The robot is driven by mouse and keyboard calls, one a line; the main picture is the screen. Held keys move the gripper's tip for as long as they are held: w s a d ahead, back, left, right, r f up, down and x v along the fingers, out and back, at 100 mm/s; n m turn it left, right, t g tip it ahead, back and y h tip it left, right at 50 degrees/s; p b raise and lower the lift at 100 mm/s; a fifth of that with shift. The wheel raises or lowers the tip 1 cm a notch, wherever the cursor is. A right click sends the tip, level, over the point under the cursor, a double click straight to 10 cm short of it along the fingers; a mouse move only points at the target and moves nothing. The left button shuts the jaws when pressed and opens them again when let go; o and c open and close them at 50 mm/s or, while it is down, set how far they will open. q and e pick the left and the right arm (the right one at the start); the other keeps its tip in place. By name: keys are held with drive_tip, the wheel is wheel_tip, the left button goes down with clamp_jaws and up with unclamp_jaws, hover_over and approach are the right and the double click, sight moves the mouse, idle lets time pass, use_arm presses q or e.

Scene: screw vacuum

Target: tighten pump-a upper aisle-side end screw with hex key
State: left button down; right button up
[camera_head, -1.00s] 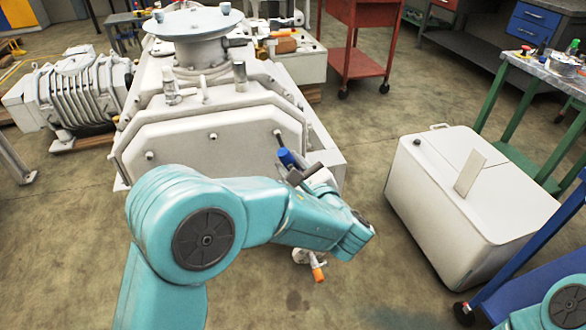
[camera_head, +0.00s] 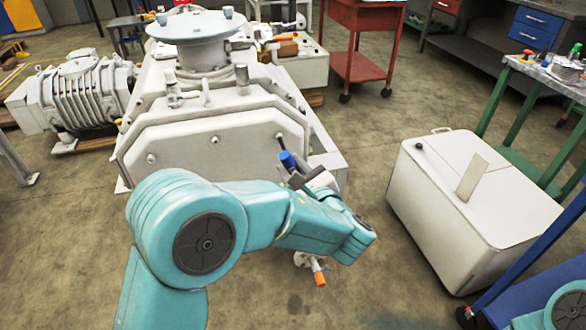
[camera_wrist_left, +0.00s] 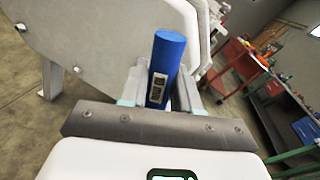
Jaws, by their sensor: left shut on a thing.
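The large white pump (camera_head: 185,135) stands in front of me, its end cover facing me with several screws along it. My left gripper (camera_head: 296,174) is shut on the blue handle of the hex key (camera_head: 288,160). The dark shank points up and away to the upper right screw (camera_head: 279,136) on the cover. Its tip appears at or very close to that screw; I cannot tell whether it is seated. In the left wrist view the blue handle (camera_wrist_left: 166,60) stands between the fingers and hides the shank and screw. My right gripper is out of view.
A white box-shaped unit (camera_head: 440,225) stands on the floor to the right, beside a green-legged bench (camera_head: 500,105). A red cart (camera_head: 365,60) is behind. A small orange-tipped fitting (camera_head: 318,272) shows below my left arm. Open floor lies between pump and white unit.

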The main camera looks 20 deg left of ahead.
use_arm(q)
drive_tip(key=shift+w+a, duration=0.1)
drive_tip(key=shift+w, duration=0.1)
idle(0.4)
drive_tip(key=shift+r+m+p, duration=0.15)
drive_tip(key=shift+m+p, duration=0.45)
drive_tip(key=shift+p, duration=0.05)
drive_tip(key=shift+a+m+t+y+p, duration=0.1)
drive_tip(key=shift+m+t+y+p, duration=0.2)
drive_tip(key=shift+m+p, duration=2.65)
drive_tip(key=shift+m, duration=0.55)
drive_tip(key=shift+a+m+t+y+p, duration=0.1)
drive_tip(key=shift+m+t+y+p, duration=0.2)
drive_tip(key=shift+m+t+p, duration=0.5)
drive_tip(key=shift+m+g, duration=0.3)
drive_tip(key=shift+m, duration=0.2)
drive_tip(key=shift+n+b, duration=0.8)
drive_tip(key=shift+b, duration=0.2)
